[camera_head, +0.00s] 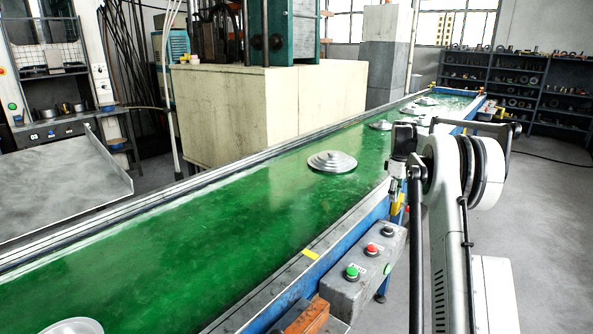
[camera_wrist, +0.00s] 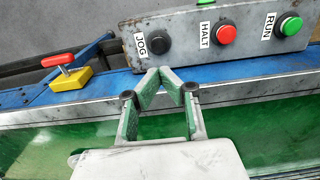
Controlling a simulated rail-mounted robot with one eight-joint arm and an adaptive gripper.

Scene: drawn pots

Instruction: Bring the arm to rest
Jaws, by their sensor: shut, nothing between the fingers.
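My gripper (camera_wrist: 168,73) is shut and empty in the wrist view, its two fingertips together over the blue and grey side rail of the conveyor, just below the button box in the picture. In the head view my arm stands at the right, folded, with its wrist end beside the belt's right edge; the fingers are too small there to make out clearly. The button box (camera_head: 362,270) carries a green, a red and a black button. In the wrist view the box (camera_wrist: 225,35) shows labels JOG, HALT and RUN. I cannot tell any contact between gripper and box.
The green conveyor belt (camera_head: 215,220) runs from front left to back right. A stepped metal disc (camera_head: 332,161) lies mid-belt, with several more farther back. A metal piece (camera_head: 72,326) shows at front left. A red-handled switch on a yellow block (camera_wrist: 71,73) sits beside the rail.

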